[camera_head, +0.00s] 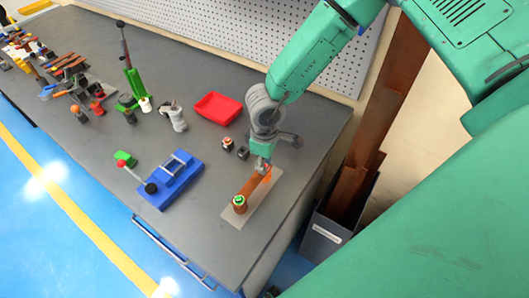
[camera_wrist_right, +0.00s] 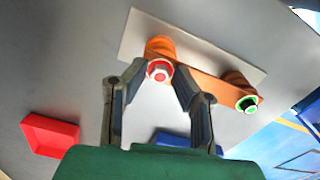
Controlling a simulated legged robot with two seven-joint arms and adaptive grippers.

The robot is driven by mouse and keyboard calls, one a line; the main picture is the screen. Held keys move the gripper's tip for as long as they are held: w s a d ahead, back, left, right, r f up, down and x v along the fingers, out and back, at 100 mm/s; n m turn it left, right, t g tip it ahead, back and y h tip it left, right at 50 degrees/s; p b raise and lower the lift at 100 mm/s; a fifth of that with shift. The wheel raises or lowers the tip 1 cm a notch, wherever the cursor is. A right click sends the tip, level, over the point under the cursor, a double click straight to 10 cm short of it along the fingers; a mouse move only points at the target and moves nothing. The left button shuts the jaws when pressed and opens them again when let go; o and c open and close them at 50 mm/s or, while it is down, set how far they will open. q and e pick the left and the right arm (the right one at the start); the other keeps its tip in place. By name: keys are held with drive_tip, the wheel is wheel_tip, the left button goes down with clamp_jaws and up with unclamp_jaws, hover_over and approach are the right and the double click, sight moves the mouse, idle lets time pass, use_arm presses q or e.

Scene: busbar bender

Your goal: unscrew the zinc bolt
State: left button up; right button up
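An orange-copper bar (camera_wrist_right: 205,84) with a round boss at each end lies on a pale plate (camera_wrist_right: 135,38). A second bolt with a green ring (camera_wrist_right: 247,104) sits on the other boss and also shows in the head view (camera_head: 239,201). My right gripper (camera_wrist_right: 159,68) points down at the red-centred bolt, one fingertip close on each side. I cannot tell whether the fingertips touch it. My left gripper is not in view.
On the grey table (camera_head: 110,180) stand a red tray (camera_head: 217,107), a blue device (camera_head: 170,181), a green lever tool (camera_head: 134,80) and two small dark blocks. Several tools crowd the far left. A dark bin (camera_head: 325,238) stands beyond the table's right edge.

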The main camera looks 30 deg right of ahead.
drive_tip(key=m, duration=0.4)
drive_tip(key=shift+m, duration=1.1)
drive_tip(key=m, duration=0.3)
drive_tip(key=shift+m, duration=0.3)
drive_tip(key=shift+m, duration=1)
drive_tip(key=m, duration=0.3)
drive_tip(key=shift+m, duration=0.3)
